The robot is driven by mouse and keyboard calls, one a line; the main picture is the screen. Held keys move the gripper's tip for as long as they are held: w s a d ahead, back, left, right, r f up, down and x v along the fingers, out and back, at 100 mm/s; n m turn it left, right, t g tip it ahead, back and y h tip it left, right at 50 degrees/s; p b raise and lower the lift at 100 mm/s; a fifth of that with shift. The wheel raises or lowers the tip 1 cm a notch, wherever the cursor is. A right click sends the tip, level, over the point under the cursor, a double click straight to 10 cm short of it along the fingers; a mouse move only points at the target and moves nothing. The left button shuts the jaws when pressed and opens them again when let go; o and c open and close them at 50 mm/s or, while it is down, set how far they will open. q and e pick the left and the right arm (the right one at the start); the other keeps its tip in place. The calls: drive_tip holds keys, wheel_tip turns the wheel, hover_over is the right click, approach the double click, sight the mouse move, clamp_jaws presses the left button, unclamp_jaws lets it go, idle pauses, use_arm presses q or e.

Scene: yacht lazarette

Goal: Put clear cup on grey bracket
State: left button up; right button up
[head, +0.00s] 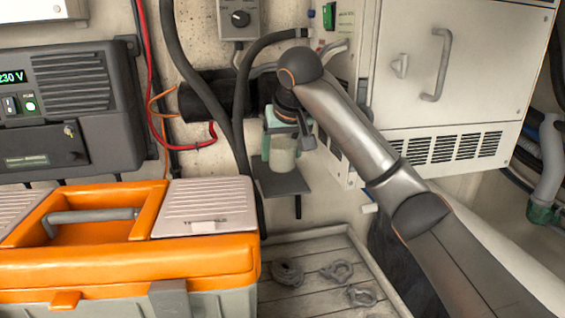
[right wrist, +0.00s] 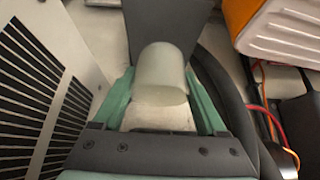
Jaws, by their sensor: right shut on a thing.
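The clear cup (head: 284,157) looks pale and cloudy and is upright. My right gripper (head: 281,140), with green fingers, is shut on it. In the right wrist view the cup (right wrist: 162,78) sits between the two fingers of the right gripper (right wrist: 160,85). The grey bracket (head: 285,186) is a small dark flat plate on the wall, just under the cup. It also shows in the right wrist view (right wrist: 165,22), beyond the cup. I cannot tell whether the cup's base touches the plate. My left gripper is not in view.
An orange toolbox (head: 130,255) stands at the left front. A white vented cabinet (head: 455,70) is close on the right. Black hoses (head: 205,85) hang left of the bracket. A slatted floor (head: 315,255) with several grey shackle-like pieces lies below.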

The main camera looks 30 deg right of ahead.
sight(282, 163)
drive_tip(key=shift+f, duration=1.5)
drive_tip(key=shift+f, duration=0.15)
drive_tip(key=o, duration=1.2)
drive_tip(key=shift+o, duration=0.2)
drive_tip(key=v, duration=1)
drive_tip(key=shift+s+r, duration=0.1)
drive_tip(key=shift+r, duration=0.3)
drive_tip(key=shift+v, duration=0.75)
drive_tip(key=shift+c, duration=0.2)
